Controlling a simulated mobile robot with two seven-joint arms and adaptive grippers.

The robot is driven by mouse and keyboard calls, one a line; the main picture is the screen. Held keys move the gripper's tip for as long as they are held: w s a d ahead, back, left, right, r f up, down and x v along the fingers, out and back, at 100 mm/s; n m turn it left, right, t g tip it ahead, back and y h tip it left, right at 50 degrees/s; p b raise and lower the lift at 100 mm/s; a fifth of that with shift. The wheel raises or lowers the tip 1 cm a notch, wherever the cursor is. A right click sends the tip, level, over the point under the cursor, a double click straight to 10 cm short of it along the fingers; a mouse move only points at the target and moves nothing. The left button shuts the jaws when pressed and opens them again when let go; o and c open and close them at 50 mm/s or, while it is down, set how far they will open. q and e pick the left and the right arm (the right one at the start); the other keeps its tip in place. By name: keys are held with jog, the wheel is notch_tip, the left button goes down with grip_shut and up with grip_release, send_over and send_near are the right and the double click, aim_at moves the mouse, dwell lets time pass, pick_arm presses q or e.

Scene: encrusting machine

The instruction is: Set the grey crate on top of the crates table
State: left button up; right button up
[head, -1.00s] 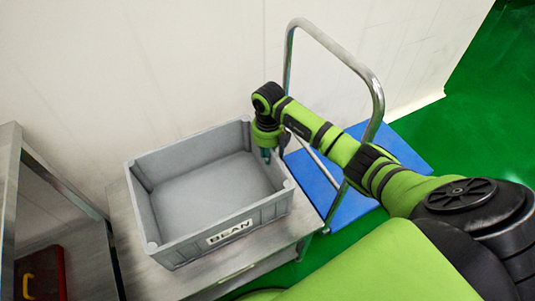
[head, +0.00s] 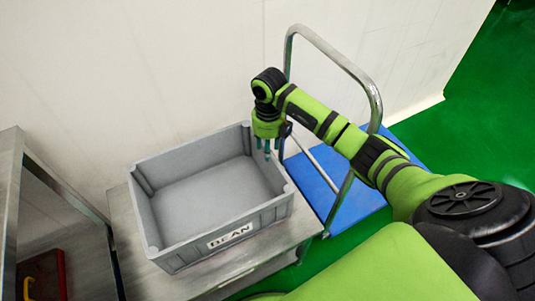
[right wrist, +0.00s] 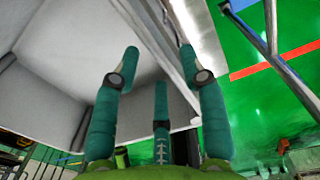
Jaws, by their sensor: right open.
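The grey crate (head: 205,195), with a label reading BEAN, sits upright and empty on the metal crates table (head: 125,232). Its interior and rim also show in the right wrist view (right wrist: 75,50). My right gripper (head: 267,152) is over the crate's right wall near its back right corner. Its teal fingers (right wrist: 155,75) are spread apart, with the crate's rim showing beyond and between them in the right wrist view. It holds nothing. My left gripper is not in view.
A trolley with a blue deck (head: 352,205) and a bent metal handle (head: 372,90) stands right of the table, close to my right forearm. A metal frame (head: 12,190) stands at the left, with a red item (head: 42,275) inside. A pale wall rises behind. Green floor is clear at far right.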

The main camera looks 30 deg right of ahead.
notch_tip(320, 180, up, 6)
jog(key=shift+f, duration=0.1)
jog(key=shift+r, duration=0.4)
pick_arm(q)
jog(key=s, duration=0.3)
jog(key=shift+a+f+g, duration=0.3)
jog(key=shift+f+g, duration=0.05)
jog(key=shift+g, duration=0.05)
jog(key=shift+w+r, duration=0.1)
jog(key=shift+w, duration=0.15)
